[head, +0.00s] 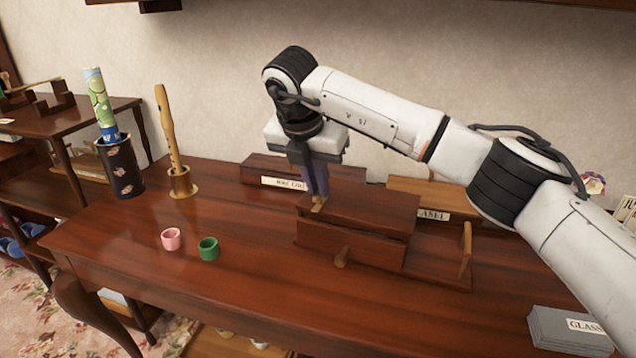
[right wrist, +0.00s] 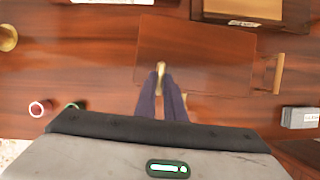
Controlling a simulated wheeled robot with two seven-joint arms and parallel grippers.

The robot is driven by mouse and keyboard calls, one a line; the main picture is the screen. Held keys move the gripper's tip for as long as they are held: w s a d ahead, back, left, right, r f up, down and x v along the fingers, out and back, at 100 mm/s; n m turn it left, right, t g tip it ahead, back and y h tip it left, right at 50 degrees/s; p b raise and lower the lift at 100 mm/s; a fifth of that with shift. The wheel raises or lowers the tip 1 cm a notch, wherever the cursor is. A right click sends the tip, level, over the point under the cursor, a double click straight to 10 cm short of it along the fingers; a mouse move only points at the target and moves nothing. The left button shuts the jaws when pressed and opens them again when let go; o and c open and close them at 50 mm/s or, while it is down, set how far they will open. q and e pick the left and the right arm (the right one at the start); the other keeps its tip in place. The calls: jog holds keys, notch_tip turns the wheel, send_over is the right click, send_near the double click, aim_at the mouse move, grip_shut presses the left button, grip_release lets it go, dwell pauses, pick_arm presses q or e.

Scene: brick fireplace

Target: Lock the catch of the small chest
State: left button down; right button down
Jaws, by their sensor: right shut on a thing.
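The small chest (head: 380,247) is dark reddish wood and stands on the table, with a flat lid (head: 365,212) on top. A light brown, brass-like catch (head: 318,207) sits at the left end of the lid; it also shows in the right wrist view (right wrist: 160,72). My right gripper (head: 317,196) points down over that end, its dark fingers (right wrist: 163,80) shut on the catch and hiding part of it. I cannot tell which way the catch is turned. My left gripper is not in view.
Pink (head: 171,239) and green (head: 208,248) cups stand left of the chest. A flute on a stand (head: 182,183) and a dark pot (head: 121,166) are farther left. Labelled boxes (head: 262,168) line the back; a grey box (head: 566,330) lies front right. The table's front left is clear.

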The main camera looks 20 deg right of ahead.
dwell(0.3)
jog(key=c, duration=1.8)
grip_release()
jog(key=shift+c, duration=0.2)
jog(key=v, duration=1)
jog(key=shift+r, duration=0.15)
jog(key=shift+s, duration=0.1)
